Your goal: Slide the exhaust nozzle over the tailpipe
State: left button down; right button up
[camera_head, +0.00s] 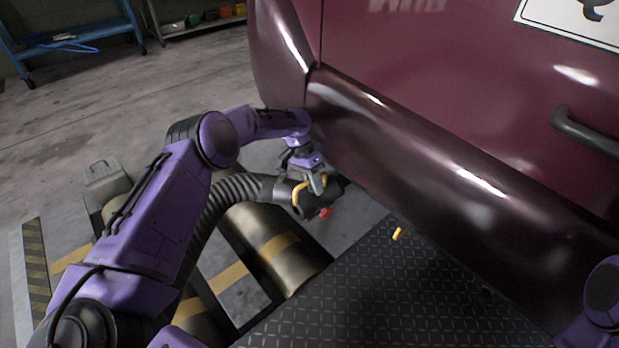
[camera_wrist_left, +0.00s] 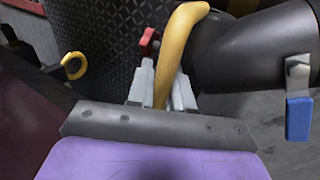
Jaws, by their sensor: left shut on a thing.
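The exhaust nozzle (camera_head: 284,190) is a black tube on the end of a ribbed hose (camera_head: 232,190), low beside the dark red vehicle. It carries a yellow handle, and in the left wrist view the black nozzle body (camera_wrist_left: 255,48) lies at the right. My left gripper (camera_head: 311,186) is shut on the yellow handle (camera_wrist_left: 176,45), which passes between its fingers (camera_wrist_left: 162,88). A red knob (camera_wrist_left: 148,42) and a blue lever (camera_wrist_left: 298,118) show near the nozzle. I cannot make out the tailpipe clearly. My right gripper is out of view; part of that arm shows at lower right.
The vehicle's rounded lower side (camera_head: 430,150) hangs over the work area. Metal rollers (camera_head: 270,245) lie below the hose, beside a black tread plate (camera_head: 370,295). A yellow hook (camera_head: 398,233) sticks out under the vehicle. Blue shelving (camera_head: 70,35) stands far left beyond open floor.

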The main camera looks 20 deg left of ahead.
pick_arm(q)
jog(key=c, duration=0.9)
grip_release()
jog(key=shift+w+d+f, duration=0.1)
jog(key=shift+d+f, duration=0.2)
jog(key=shift+f, duration=0.3)
jog(key=shift+c, duration=0.2)
jog(key=shift+a, duration=0.2)
jog(key=shift+f, duration=0.1)
jog(key=shift+a+r, duration=0.15)
jog(key=shift+r, duration=0.25)
jog(key=p+v, duration=0.4)
jog(key=v, duration=0.7)
jog(key=shift+d+p, duration=0.2)
jog(key=shift+p, duration=0.1)
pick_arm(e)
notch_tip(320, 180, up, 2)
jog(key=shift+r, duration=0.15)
